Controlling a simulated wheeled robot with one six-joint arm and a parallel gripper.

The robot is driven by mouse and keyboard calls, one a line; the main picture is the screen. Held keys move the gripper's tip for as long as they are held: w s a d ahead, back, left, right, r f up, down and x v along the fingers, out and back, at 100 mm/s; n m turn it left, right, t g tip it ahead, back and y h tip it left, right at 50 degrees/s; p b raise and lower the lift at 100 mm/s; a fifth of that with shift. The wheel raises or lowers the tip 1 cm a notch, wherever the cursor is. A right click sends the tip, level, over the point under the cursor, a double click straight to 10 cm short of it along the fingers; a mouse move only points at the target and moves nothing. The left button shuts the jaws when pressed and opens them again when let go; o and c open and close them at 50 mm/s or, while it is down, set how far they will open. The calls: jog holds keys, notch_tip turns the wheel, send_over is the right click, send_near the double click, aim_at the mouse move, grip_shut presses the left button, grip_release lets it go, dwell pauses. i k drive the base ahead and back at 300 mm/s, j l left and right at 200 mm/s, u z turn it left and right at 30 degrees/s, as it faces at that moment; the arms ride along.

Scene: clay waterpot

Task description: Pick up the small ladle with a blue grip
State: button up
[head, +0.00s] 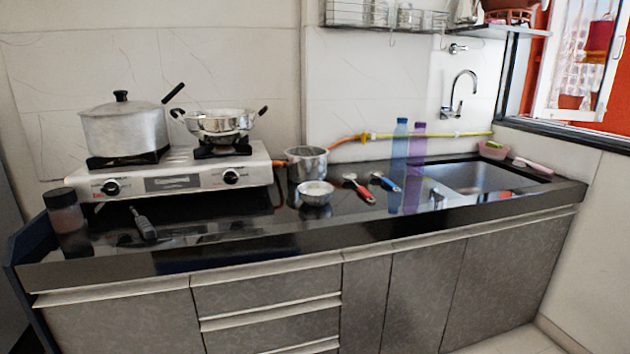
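A small ladle with a blue grip (388,184) lies on the dark countertop (335,222), right of the middle of the head view. Its pale head end is towards the back left and its blue grip points towards the front right. A similar utensil with a red grip (363,194) lies just to its left, apart from it. A blue bottle (399,145) stands close to its right. My gripper is not in view.
A purple bottle (417,145) stands beside the blue one, left of the sink (475,178). A small bowl (315,193) and a steel pot (307,162) stand left of the utensils. The stove (180,172) is further left. Counter in front of the ladle is clear.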

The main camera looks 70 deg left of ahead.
aim_at(375, 175)
jog(key=u, duration=1.95)
jog(key=i+l+u, duration=0.4)
jog(key=i+l, duration=0.3)
jog(key=i, duration=0.05)
